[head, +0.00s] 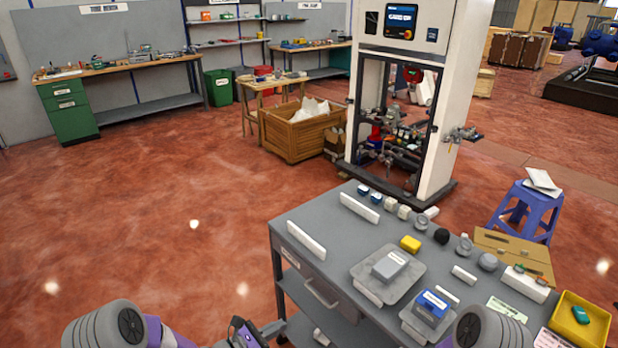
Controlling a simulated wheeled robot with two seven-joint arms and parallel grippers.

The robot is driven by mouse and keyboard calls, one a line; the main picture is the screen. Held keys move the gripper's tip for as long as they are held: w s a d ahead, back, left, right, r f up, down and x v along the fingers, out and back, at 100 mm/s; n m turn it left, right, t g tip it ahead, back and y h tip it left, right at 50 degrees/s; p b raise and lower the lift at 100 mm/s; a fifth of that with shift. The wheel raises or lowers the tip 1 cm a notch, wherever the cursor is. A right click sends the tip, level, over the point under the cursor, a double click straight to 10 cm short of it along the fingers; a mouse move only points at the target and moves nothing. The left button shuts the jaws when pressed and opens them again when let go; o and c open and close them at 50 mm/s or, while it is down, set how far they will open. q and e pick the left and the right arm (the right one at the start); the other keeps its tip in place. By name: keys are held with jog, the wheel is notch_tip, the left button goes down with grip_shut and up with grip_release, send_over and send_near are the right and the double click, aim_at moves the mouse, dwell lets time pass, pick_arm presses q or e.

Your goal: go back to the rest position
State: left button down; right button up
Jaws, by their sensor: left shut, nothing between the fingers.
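My left gripper (272,329) shows at the bottom edge, in front of the left end of the grey workbench (300,225). Its fingers are shut with nothing seen between them, and it is partly cut off by the frame. It appears low, over the floor beside the bench, apart from the things on the bench top. Part of my right arm shows at the bottom right, over the bench's near edge. My right gripper is out of the frame.
The workbench holds a clear tray with a grey box (389,265), a blue box (432,305), a yellow block (410,244) and a yellow bin (597,317). A blue stool (527,208) stands at right. A white dispenser cabinet (445,110) stands behind. Red floor (130,220) at left is clear.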

pick_arm(q)
jog(key=s+d+f+m+g+y, duration=0.1)
jog(key=s+d+f+m+g, duration=0.3)
jog(key=s, duration=0.4)
jog(key=s+d+f+m+g, duration=0.1)
jog(key=s+f+m+g, duration=0.45)
jog(key=s, duration=0.35)
jog(key=s+a+f+m+y, duration=0.4)
jog(key=s+f+m+y, duration=0.2)
jog(key=m, duration=0.8)
jog(key=shift+s+f, duration=0.35)
jog(key=shift+f, duration=0.3)
